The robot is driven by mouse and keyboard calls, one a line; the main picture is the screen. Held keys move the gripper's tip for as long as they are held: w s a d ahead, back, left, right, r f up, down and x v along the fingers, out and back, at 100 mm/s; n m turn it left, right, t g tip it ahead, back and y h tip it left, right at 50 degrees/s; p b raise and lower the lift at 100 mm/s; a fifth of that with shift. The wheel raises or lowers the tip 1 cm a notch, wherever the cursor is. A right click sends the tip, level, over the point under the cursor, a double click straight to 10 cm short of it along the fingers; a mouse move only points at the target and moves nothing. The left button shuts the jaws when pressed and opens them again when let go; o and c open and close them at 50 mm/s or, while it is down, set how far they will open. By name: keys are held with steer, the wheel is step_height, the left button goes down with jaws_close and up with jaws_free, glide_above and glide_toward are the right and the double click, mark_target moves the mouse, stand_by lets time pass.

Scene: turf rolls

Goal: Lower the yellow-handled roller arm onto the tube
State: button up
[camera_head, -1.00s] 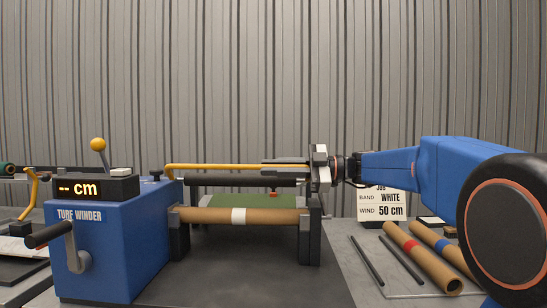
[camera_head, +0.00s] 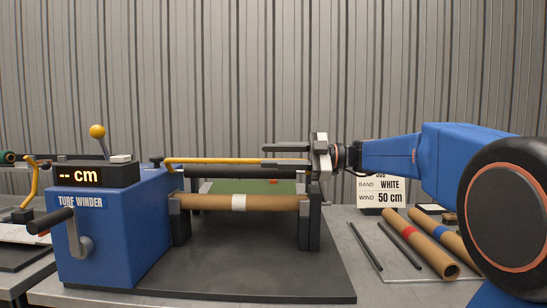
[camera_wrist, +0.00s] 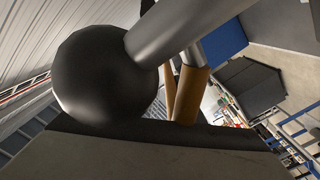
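The roller arm has a long yellow handle bar (camera_head: 225,160) with a black roller (camera_head: 235,173) just below it. The brown cardboard tube (camera_head: 272,202), with a white band, lies across the winder's supports. In the head view the roller shows above the tube, with a strip of green turf visible between them. My gripper (camera_head: 290,158) is at the right end of the yellow bar. Its upper finger is clear above the bar, and a lower grey part shows just under it. The wrist view shows a large black ball (camera_wrist: 105,75) and a grey bar (camera_wrist: 185,25) up close.
The blue turf winder (camera_head: 115,235) with crank and "-- cm" display stands at left. At right a sign (camera_head: 383,191) reads WHITE, 50 cm. Spare tubes with red (camera_head: 420,241) and blue bands and thin dark rods lie there. The dark base in front is clear.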

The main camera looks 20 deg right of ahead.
steer(key=v, duration=1.7)
steer(key=shift+d, duration=0.15)
steer(key=shift+s, duration=0.1)
